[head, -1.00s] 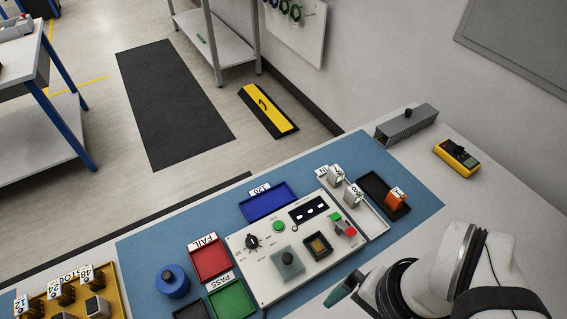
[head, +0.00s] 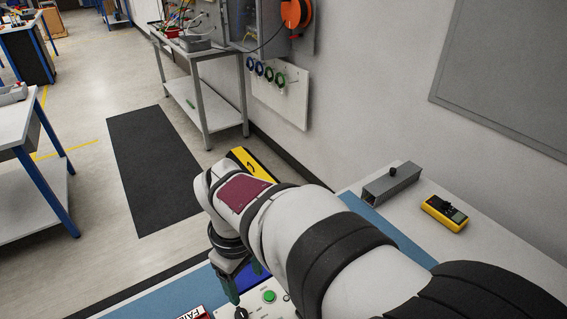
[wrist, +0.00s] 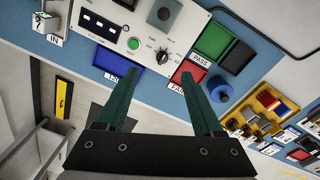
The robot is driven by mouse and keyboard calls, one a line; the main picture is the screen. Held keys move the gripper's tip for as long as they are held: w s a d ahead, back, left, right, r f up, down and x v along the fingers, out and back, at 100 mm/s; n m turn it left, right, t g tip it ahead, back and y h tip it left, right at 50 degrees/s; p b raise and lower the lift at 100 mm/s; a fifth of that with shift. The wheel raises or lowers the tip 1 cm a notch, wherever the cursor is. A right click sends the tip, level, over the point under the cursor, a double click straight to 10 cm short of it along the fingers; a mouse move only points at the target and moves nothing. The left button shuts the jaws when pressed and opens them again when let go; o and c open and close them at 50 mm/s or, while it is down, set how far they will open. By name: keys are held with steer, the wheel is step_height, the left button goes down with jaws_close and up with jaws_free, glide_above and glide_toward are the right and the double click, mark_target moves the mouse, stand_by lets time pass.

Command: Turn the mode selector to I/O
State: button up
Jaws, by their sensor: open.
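The mode selector is a black rotary knob (wrist: 163,57) on a pale control panel (wrist: 190,20), beside a green button (wrist: 133,44). Small labels surround the knob, too small to read surely, so its setting is unclear. In the head view only part of the knob (head: 240,313) shows at the bottom edge. My gripper (wrist: 157,76) is open and empty, its two green fingers apart. In the wrist view the knob appears between and beyond the fingertips, with no contact visible. In the head view a finger (head: 231,290) hangs above the panel near the knob; my arm hides much of the panel.
A blue tray (wrist: 117,65), a red tray (wrist: 188,75) and a green tray (wrist: 212,42) border the panel. A blue round object (wrist: 220,91) stands beside the red tray. A yellow multimeter (head: 444,213) and grey channel (head: 391,184) lie at the right.

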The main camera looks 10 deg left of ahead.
mark_target(240, 312)
steer(key=a+f, duration=0.1)
steer(key=f, duration=0.4)
steer(key=a+f+n, duration=0.1)
steer(key=f, duration=0.5)
steer(key=w+a+f+n, duration=0.1)
steer(key=f, duration=0.5)
steer(key=shift+w+a, duration=0.1)
steer(key=shift+a, duration=0.1)
steer(key=shift+c, duration=0.3)
jaws_close()
